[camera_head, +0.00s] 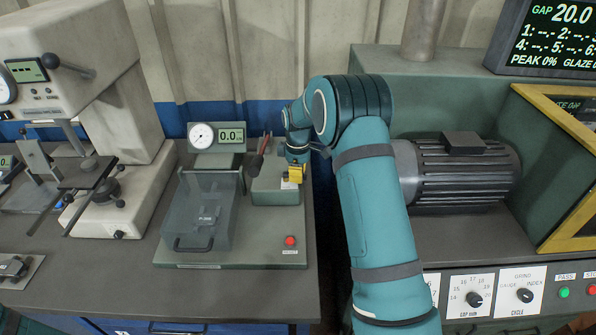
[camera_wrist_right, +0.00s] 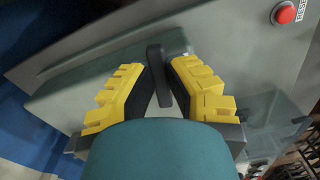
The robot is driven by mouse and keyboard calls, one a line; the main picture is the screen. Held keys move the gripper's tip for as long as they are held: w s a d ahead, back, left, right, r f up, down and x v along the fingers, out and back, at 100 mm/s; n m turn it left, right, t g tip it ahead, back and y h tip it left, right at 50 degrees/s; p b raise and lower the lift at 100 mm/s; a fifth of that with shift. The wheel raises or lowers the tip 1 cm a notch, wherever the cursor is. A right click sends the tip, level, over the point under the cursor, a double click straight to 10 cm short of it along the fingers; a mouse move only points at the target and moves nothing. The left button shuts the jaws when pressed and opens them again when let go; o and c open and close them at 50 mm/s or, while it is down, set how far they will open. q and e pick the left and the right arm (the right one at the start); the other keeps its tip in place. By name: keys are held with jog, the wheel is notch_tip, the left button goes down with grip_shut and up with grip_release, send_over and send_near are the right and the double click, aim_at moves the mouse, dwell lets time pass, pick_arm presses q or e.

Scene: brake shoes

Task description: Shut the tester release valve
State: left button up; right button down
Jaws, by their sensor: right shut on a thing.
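The tester has a round dial and a screen reading 0.0 (camera_head: 230,136), a clear box (camera_head: 205,215) and a green block (camera_head: 272,197) on its base. In the right wrist view, a dark lever (camera_wrist_right: 157,62), which looks like the release valve's handle, rises between the yellow fingers of my right gripper (camera_wrist_right: 158,80). The gripper is shut on this lever. In the head view my right gripper (camera_head: 296,172) is at the right end of the block's top, and the lever is hidden there. My left gripper is not in view.
A red RESET button (camera_head: 290,241) sits on the tester's base. A dark part with reddish rods (camera_head: 258,153) stands just left of my gripper. A grey motor (camera_head: 460,172) lies to the right of my arm. A beige machine (camera_head: 90,100) stands on the left.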

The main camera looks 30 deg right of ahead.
aim_at(285, 189)
jog(key=m, duration=0.2)
jog(key=s+a+m+p, duration=0.1)
jog(key=m, duration=0.1)
jog(key=shift+a+m, duration=0.15)
jog(key=shift+m, duration=0.15)
jog(key=m, duration=0.1)
jog(key=a+m+p, duration=0.1)
jog(key=m, duration=0.1)
jog(key=shift+s+a+m, duration=0.1)
jog(key=shift+m, duration=0.2)
jog(key=m, duration=0.2)
jog(key=a+m+p, duration=0.1)
jog(key=m, duration=0.1)
jog(key=shift+a+f, duration=0.1)
jog(key=shift+a, duration=0.05)
jog(key=shift+w+a+m, duration=0.1)
jog(key=shift+a+m, duration=0.15)
jog(key=shift+m, duration=0.6)
jog(key=shift+w+a+m, duration=0.1)
jog(key=shift+a+m, duration=0.1)
jog(key=shift+m, duration=0.65)
jog(key=shift+p, duration=0.3)
jog(key=c, duration=0.9)
grip_release()
jog(key=shift+c, duration=0.2)
jog(key=shift+w, duration=0.1)
